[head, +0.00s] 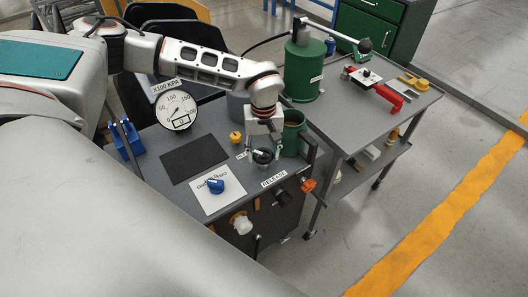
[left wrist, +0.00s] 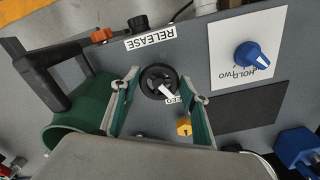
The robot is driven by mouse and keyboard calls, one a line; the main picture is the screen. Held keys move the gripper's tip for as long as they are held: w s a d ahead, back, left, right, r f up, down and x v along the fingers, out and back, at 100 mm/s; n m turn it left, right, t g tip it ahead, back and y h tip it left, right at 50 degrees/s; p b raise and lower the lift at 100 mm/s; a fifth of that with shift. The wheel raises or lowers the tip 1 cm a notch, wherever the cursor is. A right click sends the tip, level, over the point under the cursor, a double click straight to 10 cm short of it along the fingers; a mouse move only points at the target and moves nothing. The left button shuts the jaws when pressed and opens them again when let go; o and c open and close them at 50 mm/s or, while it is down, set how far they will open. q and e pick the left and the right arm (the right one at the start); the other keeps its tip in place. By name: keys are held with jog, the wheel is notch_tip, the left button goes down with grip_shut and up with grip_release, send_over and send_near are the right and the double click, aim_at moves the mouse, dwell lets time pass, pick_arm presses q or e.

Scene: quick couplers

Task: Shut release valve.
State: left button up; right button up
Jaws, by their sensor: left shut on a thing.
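A black round valve wheel (head: 263,156) with a white pointer stands on the grey cart top, behind the RELEASE label (head: 274,178). My left gripper (head: 263,145) comes down on it from above. In the left wrist view, the wheel (left wrist: 158,82) sits between the two green-padded fingers (left wrist: 162,78), with a small label partly covered beside it. My left gripper is shut on the wheel. The pointer slants in that view; its exact setting is hard to tell. A round pressure gauge (head: 177,111) stands at the cart's back left. My right gripper is not in view.
A blue knob (head: 216,186) on a white plate and a dark mat (head: 194,159) lie left of the wheel. A yellow knob (head: 236,138) and a green cup (head: 293,133) stand close by. An orange lever (head: 308,184) sticks out at the right front edge.

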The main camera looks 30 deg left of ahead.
pick_arm(q)
jog(key=m, duration=0.4)
jog(key=shift+a+m, duration=0.1)
jog(key=shift+m, duration=0.8)
jog(key=o, duration=1.1)
